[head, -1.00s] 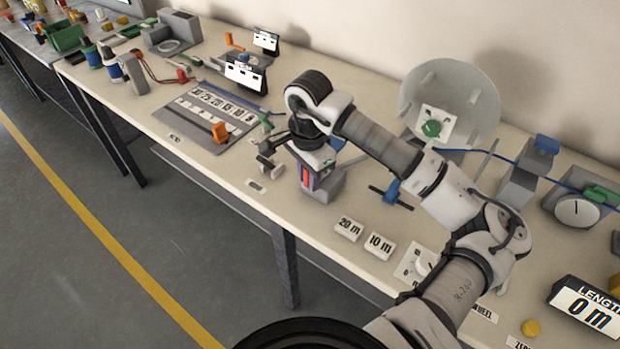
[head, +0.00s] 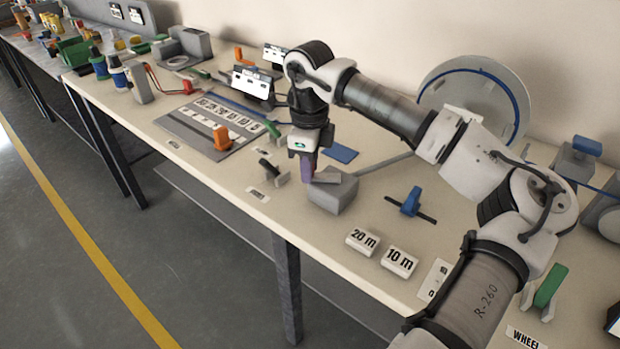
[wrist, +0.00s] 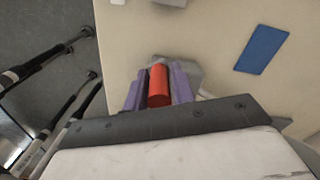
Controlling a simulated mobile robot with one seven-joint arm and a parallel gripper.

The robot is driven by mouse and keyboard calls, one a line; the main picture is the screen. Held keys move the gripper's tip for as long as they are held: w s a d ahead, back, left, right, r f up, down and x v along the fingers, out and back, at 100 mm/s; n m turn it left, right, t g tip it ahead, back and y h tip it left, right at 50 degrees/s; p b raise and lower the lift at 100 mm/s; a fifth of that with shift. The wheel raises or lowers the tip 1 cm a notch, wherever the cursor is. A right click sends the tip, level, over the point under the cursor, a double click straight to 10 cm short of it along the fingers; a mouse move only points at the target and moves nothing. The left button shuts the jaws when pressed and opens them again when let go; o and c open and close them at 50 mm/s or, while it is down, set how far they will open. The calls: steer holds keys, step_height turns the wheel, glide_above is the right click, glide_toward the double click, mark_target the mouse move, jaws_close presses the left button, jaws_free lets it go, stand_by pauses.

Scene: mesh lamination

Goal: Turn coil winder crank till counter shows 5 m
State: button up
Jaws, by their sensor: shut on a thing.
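My gripper (head: 307,172) points down at a grey block (head: 335,196) on the bench, with purple fingers. In the wrist view its fingers (wrist: 158,88) are shut on a red cylindrical handle (wrist: 158,86), which looks like the crank's grip. The handle is hidden in the head view. A grey bar (head: 385,163) runs from near the block toward the reel. The reel (head: 505,100) is a pale round disc at the back right, partly behind my arm, with blue cable on it. The counter is only a dark edge (head: 613,318) at the right; its reading is out of view.
A blue clamp-like piece (head: 411,203) and "20 m" (head: 362,242) and "10 m" (head: 399,261) blocks lie right of the grey block. A dark-handled lever (head: 272,172) stands to its left. A numbered board (head: 185,141) with an orange piece (head: 222,138) lies farther left.

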steer(key=m, duration=0.1)
steer(key=w+m+b, duration=0.1)
steer(key=m, duration=0.1)
steer(key=w+m+b, duration=0.1)
steer(key=shift+d+f+m, duration=0.15)
steer(key=shift+d+m, duration=0.1)
steer(key=shift+m, duration=0.05)
steer(key=m, duration=0.1)
steer(key=w+m+b, duration=0.1)
steer(key=m, duration=0.1)
steer(key=d+m, duration=0.1)
steer(key=shift+w+d+m, duration=0.1)
steer(key=shift+w+m, duration=0.15)
steer(key=shift+m, duration=0.05)
steer(key=m, duration=0.1)
steer(key=d+m, duration=0.1)
steer(key=m, duration=0.1)
steer(key=w+m+b, duration=0.1)
steer(key=shift+d, duration=0.35)
steer(key=shift+w+d+m+b, duration=0.1)
steer(key=shift+d+m+b, duration=0.25)
steer(key=shift+m, duration=0.7)
steer(key=shift+d+m+b, duration=0.1)
steer(key=shift+d+m, duration=0.3)
steer(key=shift+m, duration=0.65)
steer(key=o, duration=0.9)
steer(key=shift+a, duration=0.1)
steer(key=shift+c, duration=0.2)
steer(key=shift+r, duration=0.25)
